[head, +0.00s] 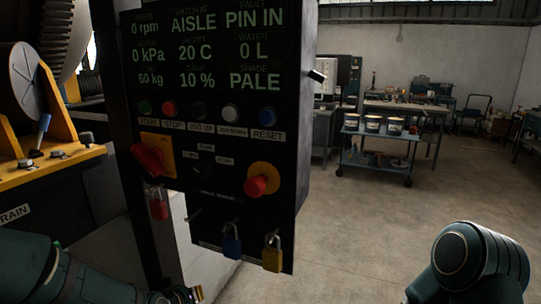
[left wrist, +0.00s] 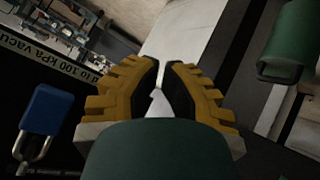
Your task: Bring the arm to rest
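My left arm (head: 60,275) comes in along the bottom left of the head view, below the control panel. In the left wrist view, my left gripper (left wrist: 161,68) has yellow fingers with dark pads. Their tips are drawn almost together, with only a thin gap, and I see nothing clearly held. A blue padlock (left wrist: 42,109) is to the left of the fingers, apart from them. It also hangs on the panel in the head view (head: 232,246). Part of my right arm (head: 480,262) shows at the bottom right. Its gripper is out of view.
The black control panel (head: 295,150) stands close in front, with a red handle (head: 148,159), a red button (head: 256,186), a red padlock (head: 157,205) and a yellow padlock (head: 272,254). Yellow machinery (head: 60,172) is at the left. A blue cart (head: 375,165) stands farther back; floor between is clear.

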